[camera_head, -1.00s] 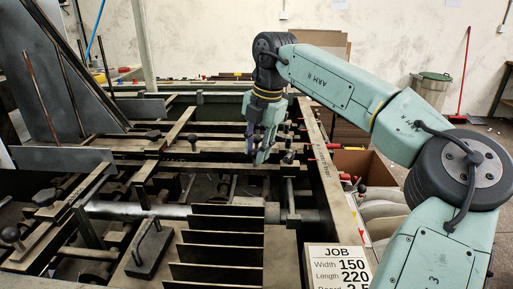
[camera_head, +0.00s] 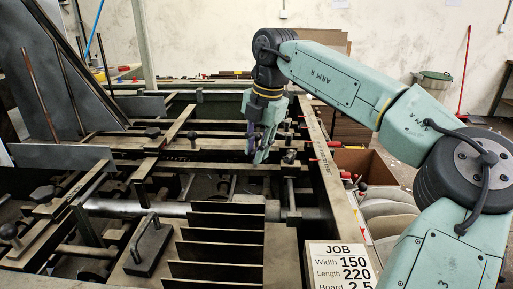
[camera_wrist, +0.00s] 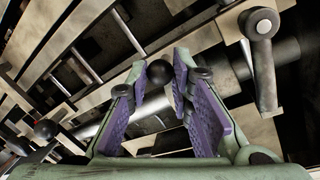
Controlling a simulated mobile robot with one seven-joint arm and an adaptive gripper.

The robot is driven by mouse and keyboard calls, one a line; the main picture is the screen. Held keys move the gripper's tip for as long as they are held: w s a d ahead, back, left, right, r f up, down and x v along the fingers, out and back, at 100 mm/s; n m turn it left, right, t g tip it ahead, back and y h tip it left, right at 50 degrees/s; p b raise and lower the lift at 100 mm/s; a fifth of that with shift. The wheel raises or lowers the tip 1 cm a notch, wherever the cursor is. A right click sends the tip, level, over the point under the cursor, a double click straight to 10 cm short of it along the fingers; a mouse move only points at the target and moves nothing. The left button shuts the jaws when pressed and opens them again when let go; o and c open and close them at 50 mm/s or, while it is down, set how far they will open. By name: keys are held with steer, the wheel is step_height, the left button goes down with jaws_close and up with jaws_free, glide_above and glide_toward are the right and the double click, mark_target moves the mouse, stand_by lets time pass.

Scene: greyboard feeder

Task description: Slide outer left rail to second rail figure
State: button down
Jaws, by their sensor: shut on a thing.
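My gripper (camera_head: 256,156) reaches down over the feeder's right half, beside the long right-hand rail (camera_head: 325,185). In the wrist view, its purple-padded fingers (camera_wrist: 161,80) stand either side of a dark ball knob (camera_wrist: 159,71), and they are shut on it. What the knob is fixed to is partly hidden by the fingers. Left-hand rails (camera_head: 50,225) with dark knobs (camera_head: 42,194) run front to back at the left. A job card (camera_head: 341,266) reads Width 150, Length 220, Board 2.5. I cannot read any rail scale figures.
Upright dark plates (camera_head: 215,240) stand at the front middle. A black block with a handle (camera_head: 148,248) sits to their left. A round steel bar (camera_head: 135,208) crosses the frame. In the wrist view, a clamp lever (camera_wrist: 262,60) is close at the right. A cardboard box (camera_head: 368,168) stands beyond the right rail.

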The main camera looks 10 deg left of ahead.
steer(key=shift+s+d, duration=0.1)
steer(key=shift+s, duration=0.35)
steer(key=c, duration=1.4)
jaws_free()
steer(key=shift+c, duration=0.2)
steer(key=shift+r, duration=0.1)
step_height(320, 180, up, 12)
steer(key=d, duration=0.2)
steer(key=shift+s+f, duration=0.2)
steer(key=shift+s, duration=0.2)
